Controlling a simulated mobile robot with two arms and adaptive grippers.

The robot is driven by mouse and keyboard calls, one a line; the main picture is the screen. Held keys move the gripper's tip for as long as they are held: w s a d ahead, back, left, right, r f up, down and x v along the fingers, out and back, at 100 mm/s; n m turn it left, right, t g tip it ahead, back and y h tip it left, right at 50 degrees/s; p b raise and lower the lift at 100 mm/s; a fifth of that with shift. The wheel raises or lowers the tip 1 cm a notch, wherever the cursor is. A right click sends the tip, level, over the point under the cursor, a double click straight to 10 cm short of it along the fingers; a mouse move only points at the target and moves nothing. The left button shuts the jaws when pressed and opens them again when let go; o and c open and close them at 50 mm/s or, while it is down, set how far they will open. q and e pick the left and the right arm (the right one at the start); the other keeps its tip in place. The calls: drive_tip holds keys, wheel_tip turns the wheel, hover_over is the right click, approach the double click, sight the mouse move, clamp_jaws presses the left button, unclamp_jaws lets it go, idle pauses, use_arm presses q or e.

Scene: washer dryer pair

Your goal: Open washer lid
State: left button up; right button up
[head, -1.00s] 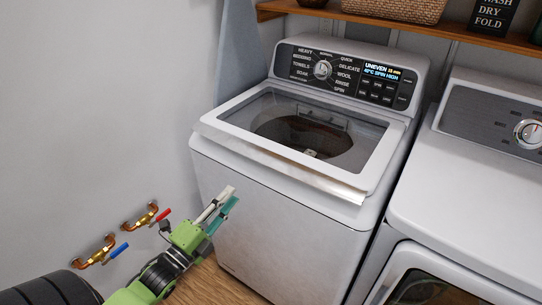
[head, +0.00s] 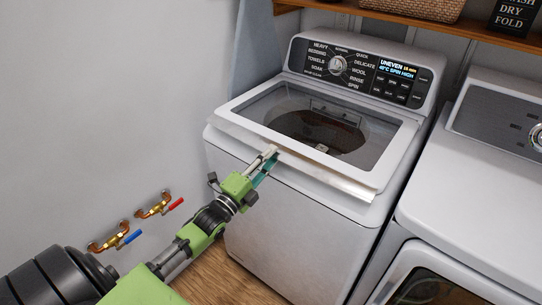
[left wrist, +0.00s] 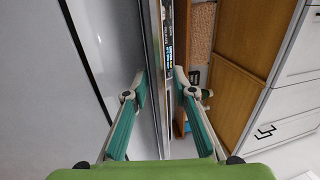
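The white washer (head: 290,230) has a lid (head: 372,185) with a white frame and a dark glass window. The lid lies down over the drum, and its front lip sticks out over the washer's front. My left gripper (head: 267,164) is at the front lip, left of its middle. In the left wrist view its two fingers (left wrist: 160,82) are apart, and a thin upright-looking edge of the washer top runs between them. I cannot tell whether either finger touches the lip. My right gripper is in neither view.
The control panel (head: 360,68) stands behind the lid, under a wooden shelf (head: 400,22) with a basket (head: 425,8). A white dryer (head: 470,190) stands close on the right. Pipes with red and blue valves (head: 130,235) are on the left wall.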

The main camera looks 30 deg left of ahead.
use_arm(q)
drive_tip(key=shift+w, duration=0.25)
clamp_jaws()
drive_tip(key=shift+r, duration=0.2)
